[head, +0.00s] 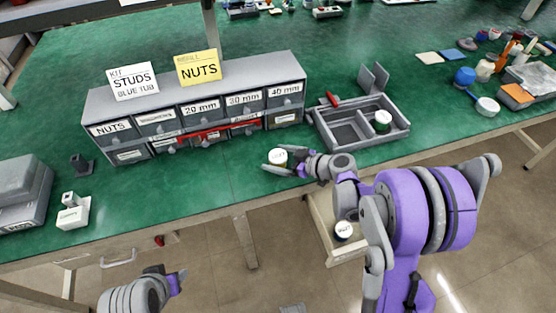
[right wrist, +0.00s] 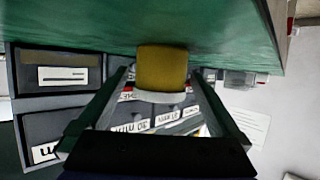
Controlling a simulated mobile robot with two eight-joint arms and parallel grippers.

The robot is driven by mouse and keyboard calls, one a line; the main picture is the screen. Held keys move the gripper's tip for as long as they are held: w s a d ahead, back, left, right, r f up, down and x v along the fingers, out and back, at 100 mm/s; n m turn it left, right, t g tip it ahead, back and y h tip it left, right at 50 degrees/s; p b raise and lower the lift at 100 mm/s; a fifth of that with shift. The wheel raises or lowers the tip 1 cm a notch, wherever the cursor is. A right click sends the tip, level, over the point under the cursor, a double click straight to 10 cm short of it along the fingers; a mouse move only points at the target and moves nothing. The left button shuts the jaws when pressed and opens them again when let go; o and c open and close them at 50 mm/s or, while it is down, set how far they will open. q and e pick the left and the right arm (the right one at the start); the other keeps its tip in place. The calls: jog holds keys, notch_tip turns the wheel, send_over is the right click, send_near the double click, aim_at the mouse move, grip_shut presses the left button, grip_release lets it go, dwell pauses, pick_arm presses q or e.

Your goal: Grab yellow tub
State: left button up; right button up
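The yellow tub (head: 278,157) stands on the green bench near its front edge, right of centre. In the head view its pale lid shows best. In the right wrist view its yellow side (right wrist: 162,68) shows between the fingers, with the white lid toward the camera's lower side. My right gripper (head: 268,162) is at the tub. Its fingers (right wrist: 160,80) are open on either side of it, with small gaps visible in the wrist view. My left gripper (head: 175,280) is low at the left, in front of the bench; its fingers are too unclear to read.
A grey drawer cabinet (head: 235,72) with labelled drawers stands behind the tub. An open drawer (head: 322,213) below the bench holds another tub (head: 343,230).

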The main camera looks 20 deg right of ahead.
jog(key=c, duration=1.4)
jog(key=shift+c, duration=0.2)
jog(key=shift+r, duration=0.1)
